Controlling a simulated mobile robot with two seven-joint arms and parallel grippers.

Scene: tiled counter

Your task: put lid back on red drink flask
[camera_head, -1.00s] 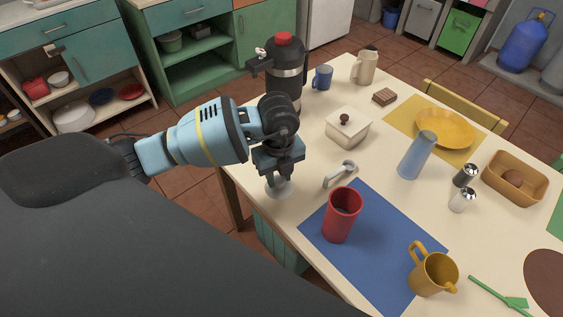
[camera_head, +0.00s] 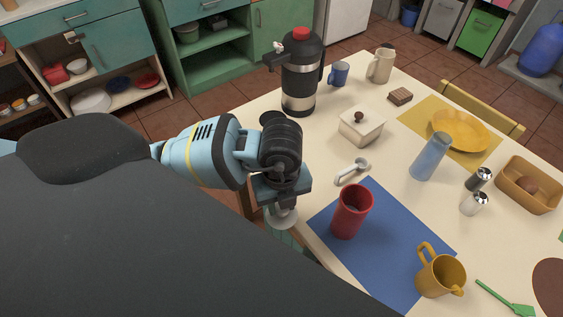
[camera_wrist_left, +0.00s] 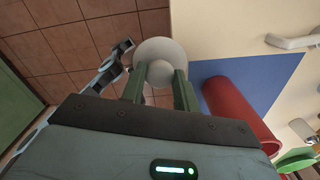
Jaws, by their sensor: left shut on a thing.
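The red drink flask (camera_head: 352,212) stands upright and open-topped on the blue placemat (camera_head: 400,262). It also shows in the left wrist view (camera_wrist_left: 238,112), to the right of my fingers. My left gripper (camera_head: 281,203) is shut on a pale grey round lid (camera_head: 283,219), left of the flask and apart from it. In the left wrist view the lid (camera_wrist_left: 160,52) sits between the green fingertips (camera_wrist_left: 159,80), with floor tiles and the table edge behind it. My right gripper is not in view.
A yellow mug (camera_head: 440,275) stands on the mat's right side. A lidded white box (camera_head: 361,128) and a black flask with a red top (camera_head: 302,75) stand farther back. A blue cup (camera_head: 430,157) stands to the right.

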